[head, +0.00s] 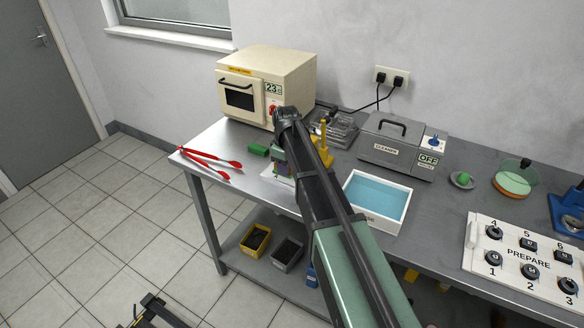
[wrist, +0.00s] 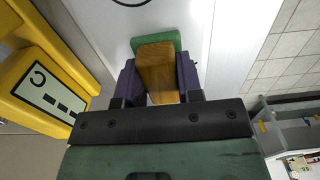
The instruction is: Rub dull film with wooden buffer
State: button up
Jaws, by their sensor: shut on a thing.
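My gripper (wrist: 158,80) is shut on the wooden buffer, with a purple finger on each side of it. The buffer (wrist: 157,68) has a tan wooden body and a green pad at its far end, over a white surface (wrist: 225,30). In the head view my gripper (head: 284,166) is partly hidden behind my arm, low over a white plate (head: 272,174) on the bench. I cannot tell whether the pad touches the surface. I cannot make out the dull film in either view.
A yellow stand (wrist: 75,52) is close on the left in the wrist view.

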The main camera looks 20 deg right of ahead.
jog(key=shift+w+a, duration=1.7)
jog(key=shift+w, duration=0.1)
jog(key=shift+w+d, duration=0.4)
jog(key=shift+w, duration=0.1)
jog(key=shift+s+d, duration=1.3)
